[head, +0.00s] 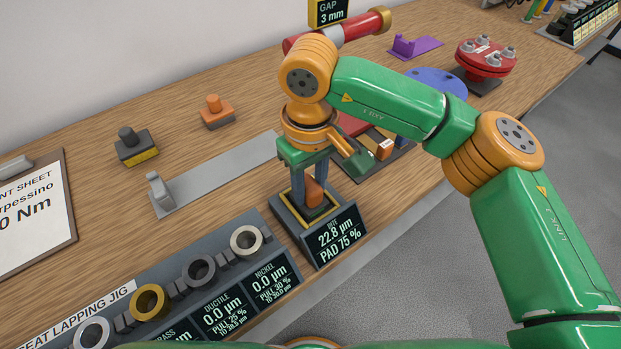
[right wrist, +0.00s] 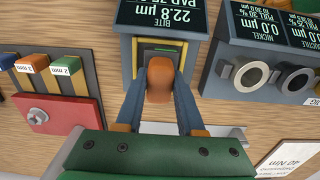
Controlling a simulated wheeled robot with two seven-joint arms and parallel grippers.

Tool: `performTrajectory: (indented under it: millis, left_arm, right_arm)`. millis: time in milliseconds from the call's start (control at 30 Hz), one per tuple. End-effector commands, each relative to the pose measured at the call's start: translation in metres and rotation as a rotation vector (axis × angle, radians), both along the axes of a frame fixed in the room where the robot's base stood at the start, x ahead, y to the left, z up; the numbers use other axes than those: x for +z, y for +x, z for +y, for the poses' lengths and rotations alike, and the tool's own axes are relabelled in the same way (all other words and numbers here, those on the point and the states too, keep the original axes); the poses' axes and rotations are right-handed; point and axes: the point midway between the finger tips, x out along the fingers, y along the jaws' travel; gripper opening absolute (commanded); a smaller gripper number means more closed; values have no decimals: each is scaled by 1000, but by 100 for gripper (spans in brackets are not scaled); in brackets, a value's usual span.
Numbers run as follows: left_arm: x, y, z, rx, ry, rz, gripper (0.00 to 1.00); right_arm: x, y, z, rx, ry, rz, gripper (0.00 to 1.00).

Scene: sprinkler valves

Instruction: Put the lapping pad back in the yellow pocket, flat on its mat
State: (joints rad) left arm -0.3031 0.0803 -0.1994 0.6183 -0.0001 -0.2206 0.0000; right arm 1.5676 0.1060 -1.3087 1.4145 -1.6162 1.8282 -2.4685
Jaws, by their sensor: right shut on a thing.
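The lapping pad shows as a rounded orange handle (head: 315,190) between the blue-grey fingers of my right gripper (head: 310,183). The gripper points down and is shut on this handle. In the right wrist view the handle (right wrist: 160,78) sits between the fingertips (right wrist: 160,88), over a small grey station. The yellow-edged pocket (head: 328,211) of that station is directly under the pad; its yellow edge also shows in the wrist view (right wrist: 134,58). The pad's underside and the mat are hidden, so I cannot tell whether they touch. My left gripper is not in view.
A display (head: 337,236) on the station's front reads 22.8 µm and PAD 75 %. The seat lapping jig (head: 180,262) with several rings stands to the left. A dark block (head: 137,147), an orange block (head: 217,113) and a grey metal strip (head: 222,174) lie behind.

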Motion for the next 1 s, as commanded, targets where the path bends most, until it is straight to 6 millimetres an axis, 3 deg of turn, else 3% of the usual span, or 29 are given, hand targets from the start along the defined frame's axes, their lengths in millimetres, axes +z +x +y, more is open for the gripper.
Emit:
performTrajectory:
  millis: [33,267,300,400,733,1000]
  left_arm:
    - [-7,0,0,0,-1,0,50]
    - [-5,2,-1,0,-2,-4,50]
    - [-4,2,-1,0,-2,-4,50]
    - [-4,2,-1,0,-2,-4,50]
    - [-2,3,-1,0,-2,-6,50]
    - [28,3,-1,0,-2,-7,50]
  right_arm:
    - [-7,0,0,0,1,-1,0]
    - [-5,0,0,0,1,-1,0]
    - [-5,0,0,-1,1,-1,48]
    - [-5,0,0,-1,1,-1,72]
    - [-2,0,0,-1,1,-1,72]
    - [35,0,0,-1,0,-1,72]
